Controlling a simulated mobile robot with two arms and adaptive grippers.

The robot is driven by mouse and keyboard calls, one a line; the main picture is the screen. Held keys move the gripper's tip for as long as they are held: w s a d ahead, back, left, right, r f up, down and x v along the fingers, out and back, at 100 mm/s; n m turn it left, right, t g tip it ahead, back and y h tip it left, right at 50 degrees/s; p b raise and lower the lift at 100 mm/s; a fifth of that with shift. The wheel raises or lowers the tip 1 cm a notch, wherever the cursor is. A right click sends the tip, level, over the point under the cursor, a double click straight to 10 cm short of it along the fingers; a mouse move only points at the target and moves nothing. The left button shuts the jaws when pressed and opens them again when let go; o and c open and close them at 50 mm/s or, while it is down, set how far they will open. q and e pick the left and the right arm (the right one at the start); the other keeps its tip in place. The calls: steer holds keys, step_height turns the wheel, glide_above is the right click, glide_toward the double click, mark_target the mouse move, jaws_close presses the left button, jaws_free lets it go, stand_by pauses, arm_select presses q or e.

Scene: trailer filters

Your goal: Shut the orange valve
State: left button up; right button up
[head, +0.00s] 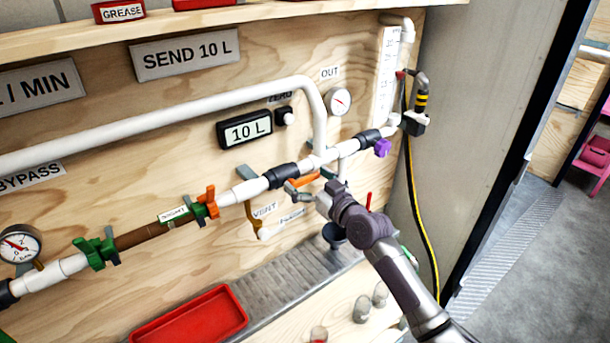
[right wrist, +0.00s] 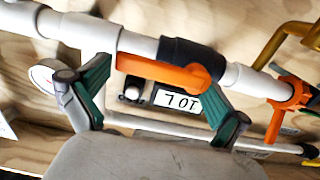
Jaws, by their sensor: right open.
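The orange valve lever (head: 305,181) sits on the white pipe by a black valve body, below the 10 L display. In the right wrist view the lever (right wrist: 165,72) lies roughly along the pipe, its right end at the black body (right wrist: 192,58). My right gripper (head: 298,190) is open near the lever. In the right wrist view its green-padded fingers (right wrist: 157,78) stand at either side of the lever, with nothing gripped. Whether a finger touches it I cannot tell. My left gripper is not in view.
A second orange fitting (head: 207,203) sits left on the same pipe, near a green one (head: 95,252). A purple handle (head: 382,147) is to the right. A red tray (head: 190,318) and glass jars (head: 362,308) stand on the bench.

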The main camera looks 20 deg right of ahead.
steer(key=shift+w+a, duration=0.1)
steer(key=shift+w, duration=0.3)
steer(key=shift+c, duration=0.3)
steer(key=c, duration=1.3)
